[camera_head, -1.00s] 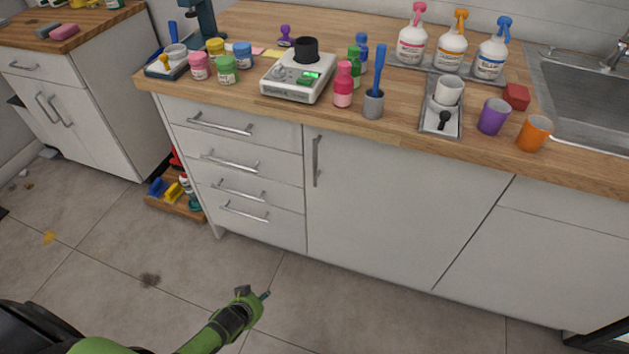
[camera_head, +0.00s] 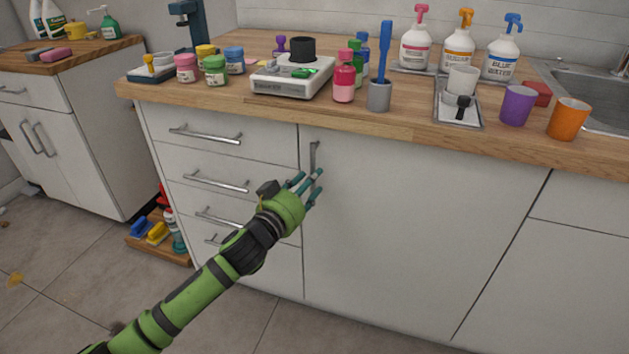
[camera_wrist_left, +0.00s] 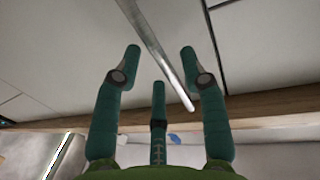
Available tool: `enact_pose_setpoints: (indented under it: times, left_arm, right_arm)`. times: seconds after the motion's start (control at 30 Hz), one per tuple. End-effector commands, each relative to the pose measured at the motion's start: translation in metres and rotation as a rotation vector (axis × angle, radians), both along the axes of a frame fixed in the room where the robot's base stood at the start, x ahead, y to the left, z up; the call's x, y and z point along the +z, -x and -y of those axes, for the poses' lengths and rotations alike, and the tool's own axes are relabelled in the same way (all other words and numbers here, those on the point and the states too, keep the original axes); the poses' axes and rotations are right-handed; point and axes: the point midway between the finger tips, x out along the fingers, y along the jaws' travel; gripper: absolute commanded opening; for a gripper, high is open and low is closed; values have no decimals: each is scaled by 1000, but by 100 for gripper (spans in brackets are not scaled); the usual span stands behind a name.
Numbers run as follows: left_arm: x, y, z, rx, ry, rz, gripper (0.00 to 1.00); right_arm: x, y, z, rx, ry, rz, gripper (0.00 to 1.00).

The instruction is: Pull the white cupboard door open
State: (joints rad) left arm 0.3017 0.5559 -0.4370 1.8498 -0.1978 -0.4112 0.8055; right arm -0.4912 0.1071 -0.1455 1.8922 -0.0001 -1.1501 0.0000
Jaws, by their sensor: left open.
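The white cupboard door (camera_head: 410,220) is shut, flush with the fronts beside it, below the wooden counter. Its upright metal handle (camera_head: 314,155) is at the door's upper left; the gripper covers its lower part. My left gripper (camera_head: 311,182), green with teal fingers, is at the handle and open. In the left wrist view, the handle (camera_wrist_left: 152,44) slants through the space between the spread fingers of the gripper (camera_wrist_left: 160,60). I cannot tell whether any finger touches it. My right gripper is not in view.
A drawer stack (camera_head: 215,160) with bar handles stands left of the door. The counter edge (camera_head: 360,125) runs just above the handle, with bottles, a scale and cups on top. A low wooden tray (camera_head: 160,245) sits on the floor left. Floor before the door looks clear.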

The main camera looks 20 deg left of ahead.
Motion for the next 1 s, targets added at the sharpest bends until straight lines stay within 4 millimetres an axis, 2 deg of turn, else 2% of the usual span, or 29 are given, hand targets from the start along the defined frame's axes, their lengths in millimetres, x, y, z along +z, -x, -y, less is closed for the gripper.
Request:
enact_pose_setpoints:
  times: [0.2, 0.53, 0.57, 0.6, 0.63, 0.67, 1.0]
  left_arm:
    - [0, -22, 5, 0, 0, 1, 42]
    - [-1, -25, 6, -1, 0, 0, 42]
    - [-1, -25, 6, -1, 0, 0, 34]
    - [-1, -25, 6, 0, 0, 0, 18]
    - [-1, -25, 6, 0, 0, 0, 6]
    - [-1, -25, 6, 0, 0, 0, 0]
    - [-1, -21, 6, 9, 2, -1, 0]
  right_arm:
    - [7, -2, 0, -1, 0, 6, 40]
    - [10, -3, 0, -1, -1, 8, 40]
    - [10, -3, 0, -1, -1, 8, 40]
    - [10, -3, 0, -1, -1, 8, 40]
    - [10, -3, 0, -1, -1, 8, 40]
    - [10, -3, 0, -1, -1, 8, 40]
    - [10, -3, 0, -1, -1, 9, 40]
